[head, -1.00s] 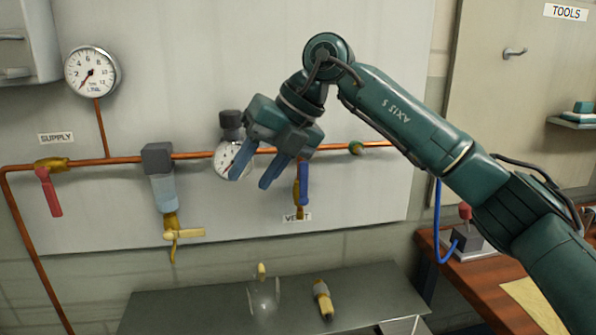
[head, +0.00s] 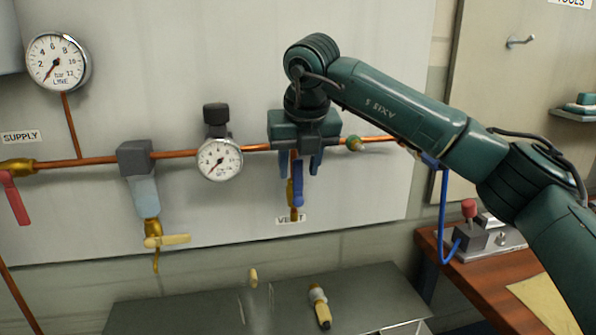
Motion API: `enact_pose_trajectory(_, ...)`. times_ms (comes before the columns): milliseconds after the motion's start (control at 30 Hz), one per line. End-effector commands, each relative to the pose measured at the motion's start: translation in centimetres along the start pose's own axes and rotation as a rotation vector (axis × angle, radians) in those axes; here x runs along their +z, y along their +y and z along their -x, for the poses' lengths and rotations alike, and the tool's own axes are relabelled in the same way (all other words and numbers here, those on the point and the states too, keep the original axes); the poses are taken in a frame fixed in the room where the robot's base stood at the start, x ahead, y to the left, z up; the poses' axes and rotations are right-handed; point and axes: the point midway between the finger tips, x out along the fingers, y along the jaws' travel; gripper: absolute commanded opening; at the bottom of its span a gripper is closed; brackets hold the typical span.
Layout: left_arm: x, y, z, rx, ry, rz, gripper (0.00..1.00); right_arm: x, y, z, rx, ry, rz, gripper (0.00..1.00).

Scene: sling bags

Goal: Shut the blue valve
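The blue valve's lever (head: 298,188) hangs down along the brass vent fitting (head: 291,196), just above the VENT label (head: 290,219). My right gripper (head: 300,170) is in front of the copper pipe at the top of this valve, its blue fingers pointing down. The fingers are apart, one on each side of the lever's upper end in this view. I cannot tell whether they touch it or are still in front of it. The gripper hides the valve's top. My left gripper is not in view.
The copper pipe (head: 75,162) also carries a red-handled supply valve (head: 14,198), a filter bowl with a yellow-handled drain (head: 168,240) and a round gauge (head: 219,159). A grey shelf (head: 200,305) lies below. A wooden bench (head: 500,272) stands at right.

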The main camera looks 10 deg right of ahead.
Motion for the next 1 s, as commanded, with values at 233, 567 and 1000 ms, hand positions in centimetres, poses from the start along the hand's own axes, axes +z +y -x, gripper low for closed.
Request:
enact_pose_trajectory(233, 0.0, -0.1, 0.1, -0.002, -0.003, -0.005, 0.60, 0.0, 0.0, -2.1, 0.000, 0.001, 0.000, 0.40)
enact_pose_trajectory(567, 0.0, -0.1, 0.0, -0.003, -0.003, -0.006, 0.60, 0.0, 0.0, -2.3, 0.001, 0.000, 0.000, 0.37)
enact_pose_trajectory(1000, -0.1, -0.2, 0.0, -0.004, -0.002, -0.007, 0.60, 0.0, 0.0, -2.3, 0.001, 0.000, 0.000, 0.01)
